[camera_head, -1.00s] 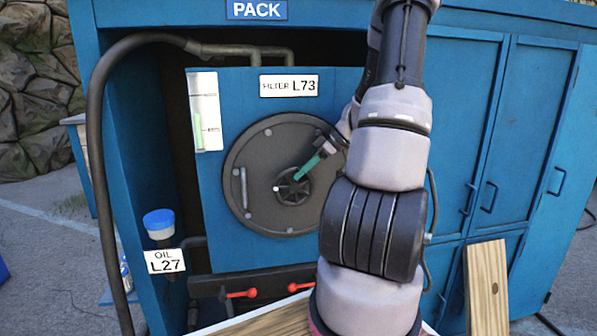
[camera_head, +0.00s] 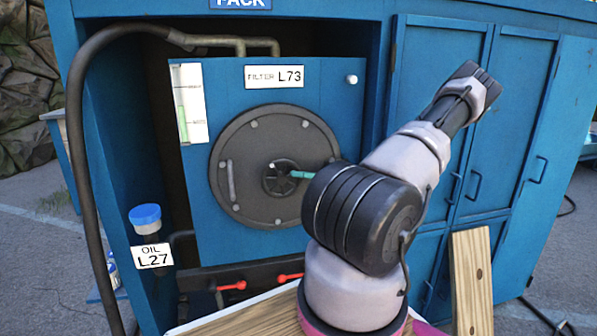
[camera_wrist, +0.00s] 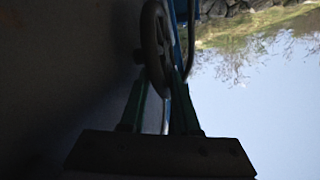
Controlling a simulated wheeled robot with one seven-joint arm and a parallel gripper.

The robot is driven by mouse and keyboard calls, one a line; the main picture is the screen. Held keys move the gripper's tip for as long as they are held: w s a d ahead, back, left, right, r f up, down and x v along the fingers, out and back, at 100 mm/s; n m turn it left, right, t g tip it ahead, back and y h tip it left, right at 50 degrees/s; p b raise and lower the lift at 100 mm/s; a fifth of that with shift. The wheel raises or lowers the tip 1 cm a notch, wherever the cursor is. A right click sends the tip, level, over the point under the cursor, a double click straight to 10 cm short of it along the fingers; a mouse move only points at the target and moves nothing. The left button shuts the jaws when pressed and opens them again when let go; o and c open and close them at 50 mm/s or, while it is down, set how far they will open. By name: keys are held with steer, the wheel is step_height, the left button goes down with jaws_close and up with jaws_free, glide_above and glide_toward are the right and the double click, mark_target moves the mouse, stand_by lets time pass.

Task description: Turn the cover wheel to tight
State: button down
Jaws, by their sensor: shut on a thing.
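The cover wheel (camera_head: 279,181) is a small dark spoked handwheel at the centre of the round dark filter cover (camera_head: 236,150). A pale knob on it shows at its upper left. My gripper (camera_head: 293,174) reaches the wheel from the right, with its green fingers on the wheel's right side. The arm's wrist is mostly hidden behind the dark elbow. In the wrist view the wheel (camera_wrist: 152,30) is seen edge-on, and my gripper (camera_wrist: 160,78) is shut on its rim, one finger on either side. No tight mark can be read.
A blue cabinet surrounds the panel, with a thick hose (camera_head: 78,150) at the left. A wooden plank (camera_head: 471,280) leans at the right. Closed blue doors (camera_head: 513,120) stand behind my arm.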

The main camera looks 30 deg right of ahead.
mark_target(299, 184)
step_height(299, 184, down, 2)
steer(key=m+t+y, duration=0.1)
steer(key=t+y, duration=0.1)
steer(key=y, duration=0.1)
steer(key=shift+s+a+f, duration=0.1)
steer(key=shift+f, duration=0.05)
steer(key=shift+a+f+m+t+y, duration=0.15)
steer(key=shift+f+m+t+y, duration=0.25)
steer(key=shift+t+y, duration=0.4)
steer(key=shift+f, duration=0.1)
steer(key=c, duration=0.9)
jaws_free()
steer(key=shift+a, duration=0.1)
steer(key=shift+d, duration=0.25)
steer(key=v, duration=1)
steer(key=shift+f, duration=0.3)
